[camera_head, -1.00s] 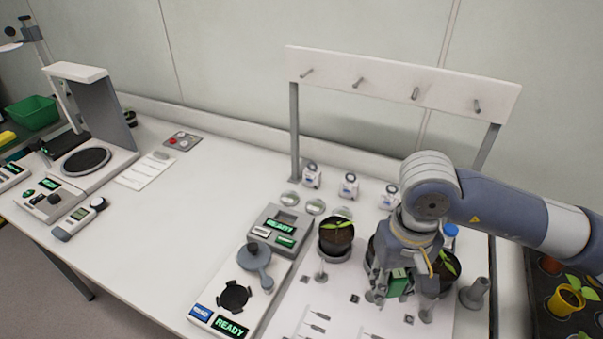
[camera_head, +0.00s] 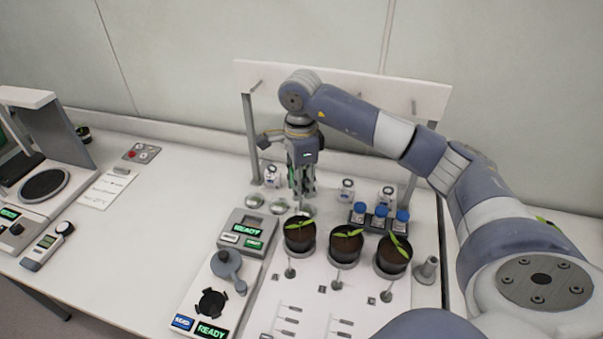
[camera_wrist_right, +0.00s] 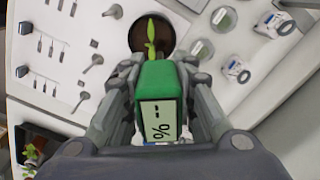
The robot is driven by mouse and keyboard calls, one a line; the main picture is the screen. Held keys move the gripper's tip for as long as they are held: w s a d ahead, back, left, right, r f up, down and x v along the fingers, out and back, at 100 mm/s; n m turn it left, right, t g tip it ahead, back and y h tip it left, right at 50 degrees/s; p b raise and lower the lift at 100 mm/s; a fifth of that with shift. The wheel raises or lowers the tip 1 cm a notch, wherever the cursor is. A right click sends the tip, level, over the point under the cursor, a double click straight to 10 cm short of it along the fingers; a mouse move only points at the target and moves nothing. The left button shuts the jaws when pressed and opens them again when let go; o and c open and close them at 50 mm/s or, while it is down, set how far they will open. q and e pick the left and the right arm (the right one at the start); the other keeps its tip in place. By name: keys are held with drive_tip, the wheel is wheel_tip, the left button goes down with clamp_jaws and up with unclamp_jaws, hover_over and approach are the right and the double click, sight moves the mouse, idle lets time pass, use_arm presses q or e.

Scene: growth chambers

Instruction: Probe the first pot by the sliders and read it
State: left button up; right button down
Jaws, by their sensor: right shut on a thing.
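My right gripper (camera_head: 302,195) is shut on a green handheld probe meter (camera_wrist_right: 160,85). The meter's display shows dashes and a percent sign. Three dark pots with seedlings stand in a row on the white board: a left pot (camera_head: 299,238), a middle pot (camera_head: 345,250) and a right pot (camera_head: 391,262). In the head view the gripper is above and behind the left pot. In the right wrist view one pot (camera_wrist_right: 139,38) with a green shoot lies just beyond the meter; the meter's far end hides part of it. The probe tip is hidden. My left gripper is not in view.
Blue-capped vials (camera_head: 381,215) stand behind the middle and right pots. A pegboard (camera_head: 350,85) rises behind.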

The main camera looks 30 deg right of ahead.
drive_tip(key=shift+w+d+f+m, duration=0.1)
drive_tip(key=shift+w+d+m, duration=0.05)
drive_tip(key=shift+d+m, duration=0.2)
drive_tip(key=shift+a+f+b, duration=0.1)
drive_tip(key=shift+f+b, duration=0.7)
drive_tip(key=shift+f, duration=0.35)
drive_tip(key=shift+f+b, duration=0.9)
drive_tip(key=shift+f, duration=0.75)
drive_tip(key=shift+b, duration=0.3)
drive_tip(key=shift+f, duration=0.2)
wheel_tip(320, 180, down, 4)
drive_tip(key=b, duration=0.4)
drive_tip(key=shift+f, duration=0.2)
drive_tip(key=c, duration=1.2)
unclamp_jaws()
